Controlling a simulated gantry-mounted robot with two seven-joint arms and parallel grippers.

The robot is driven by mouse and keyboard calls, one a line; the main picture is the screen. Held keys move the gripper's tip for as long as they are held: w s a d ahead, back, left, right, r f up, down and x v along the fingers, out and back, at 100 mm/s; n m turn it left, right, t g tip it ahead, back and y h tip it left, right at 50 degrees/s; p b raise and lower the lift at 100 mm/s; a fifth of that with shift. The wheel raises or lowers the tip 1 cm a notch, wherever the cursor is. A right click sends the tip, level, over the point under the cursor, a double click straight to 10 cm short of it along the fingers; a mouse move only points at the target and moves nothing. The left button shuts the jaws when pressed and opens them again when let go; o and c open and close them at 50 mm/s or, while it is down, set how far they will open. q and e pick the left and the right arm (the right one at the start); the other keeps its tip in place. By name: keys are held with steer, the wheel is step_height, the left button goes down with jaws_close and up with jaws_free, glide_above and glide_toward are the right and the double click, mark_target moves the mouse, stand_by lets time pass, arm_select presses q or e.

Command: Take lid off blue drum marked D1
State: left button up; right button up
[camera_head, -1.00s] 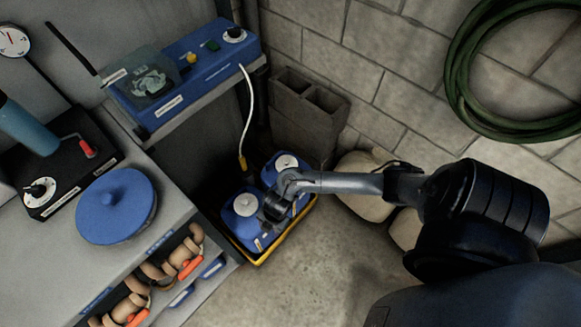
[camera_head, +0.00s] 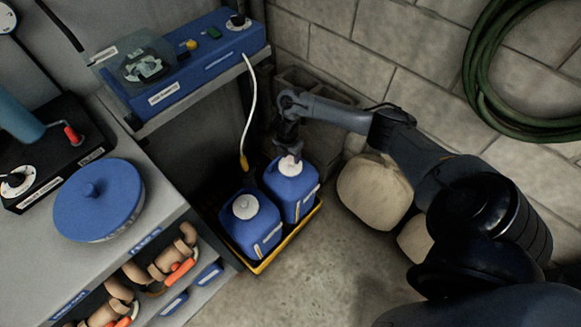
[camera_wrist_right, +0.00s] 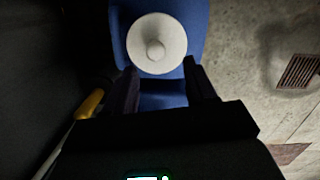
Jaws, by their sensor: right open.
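Two blue drums with white lids stand side by side in a yellow-rimmed tray (camera_head: 262,268) on the floor. The front-left drum (camera_head: 252,232) has its round white lid (camera_head: 245,206) on. The back-right drum (camera_head: 302,196) has a white lid (camera_head: 291,167), partly hidden by my right gripper (camera_head: 288,156), which is right above it. In the right wrist view, a white lid with a round knob (camera_wrist_right: 156,50) sits on a blue drum (camera_wrist_right: 192,28), just ahead of the open fingers (camera_wrist_right: 160,78). I cannot read which drum is D1. My left gripper is out of view.
A white hose with a yellow end (camera_head: 244,162) hangs beside the drums. Grey blocks (camera_head: 325,142) stand behind and pale sacks (camera_head: 374,190) to the right. The bench with a blue round lid (camera_head: 98,200) is at left. Floor in front is clear.

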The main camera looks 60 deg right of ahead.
mark_target(290, 161)
steer(key=shift+w+d+f+b, duration=0.1)
steer(key=shift+d+f+b, duration=0.1)
steer(key=shift+f+b, duration=0.65)
steer(key=shift+w+d+f+b, duration=0.15)
steer(key=shift+f+b, duration=0.3)
steer(key=shift+f, duration=0.65)
steer(key=shift+s+d+f+b, duration=0.1)
steer(key=shift+d+f+b, duration=0.1)
steer(key=shift+f+b, duration=0.65)
steer(key=shift+f+p, duration=0.1)
steer(key=shift+p, duration=0.2)
steer(key=shift+w, duration=0.1)
steer(key=shift+c, duration=0.2)
jaws_close()
